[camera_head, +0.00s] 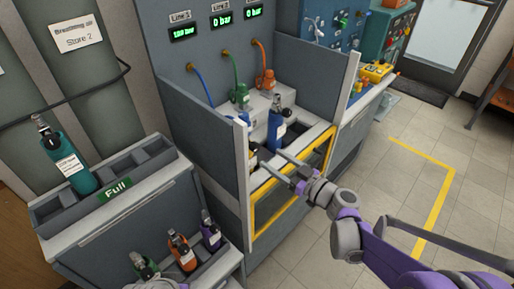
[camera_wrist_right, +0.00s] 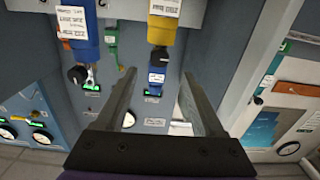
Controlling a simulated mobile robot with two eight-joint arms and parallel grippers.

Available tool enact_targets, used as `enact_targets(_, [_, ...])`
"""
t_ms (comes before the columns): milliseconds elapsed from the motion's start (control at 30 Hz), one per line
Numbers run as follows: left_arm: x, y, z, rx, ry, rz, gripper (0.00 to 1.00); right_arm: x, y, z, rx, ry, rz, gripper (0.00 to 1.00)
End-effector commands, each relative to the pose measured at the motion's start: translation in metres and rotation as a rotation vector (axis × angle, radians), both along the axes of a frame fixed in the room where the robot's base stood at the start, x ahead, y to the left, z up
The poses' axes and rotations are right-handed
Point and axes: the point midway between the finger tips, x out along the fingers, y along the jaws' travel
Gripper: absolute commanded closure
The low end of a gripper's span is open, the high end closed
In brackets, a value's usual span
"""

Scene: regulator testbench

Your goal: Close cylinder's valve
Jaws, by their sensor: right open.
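A blue cylinder (camera_head: 276,130) with a dark valve on top (camera_head: 278,103) stands in the bench bay in the head view. A blue cylinder (camera_wrist_right: 77,40) with a black valve knob (camera_wrist_right: 78,75) also shows at the left of the right wrist view. A yellow cylinder (camera_wrist_right: 165,38) with a white label is at the top centre there, beyond the fingertips, with a blue connector (camera_wrist_right: 157,76) below it. My right gripper (camera_head: 268,162) is open and empty at the bay's front; its spread fingers show in the wrist view (camera_wrist_right: 160,82). I cannot see contact.
Grey side panels (camera_head: 206,128) and a yellow-framed front (camera_head: 262,222) enclose the bay. Blue, green and orange (camera_head: 267,80) hoses hang at its back. A rack at left holds a teal cylinder (camera_head: 66,160); an orange cylinder (camera_head: 182,252) stands below. The floor (camera_head: 410,150) at right is clear.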

Motion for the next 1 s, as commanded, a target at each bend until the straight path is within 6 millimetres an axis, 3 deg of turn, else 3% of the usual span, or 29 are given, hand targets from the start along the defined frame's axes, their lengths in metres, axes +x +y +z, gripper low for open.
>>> enact_targets(300, [0.0,0.0,-0.002,0.0,0.001,0.0,0.5,0.04,0.041,0.0,0.001,0.001,0.002,0.3])
enact_targets(767, [0.0,0.0,-0.002,0.0,0.001,0.0,0.5,0.051,0.051,0.0,0.001,0.001,0.0,0.3])
enact_targets(1000, [0.0,0.0,-0.002,0.0,0.001,0.0,0.5,0.051,0.051,0.0,0.001,0.001,0.0,0.69])
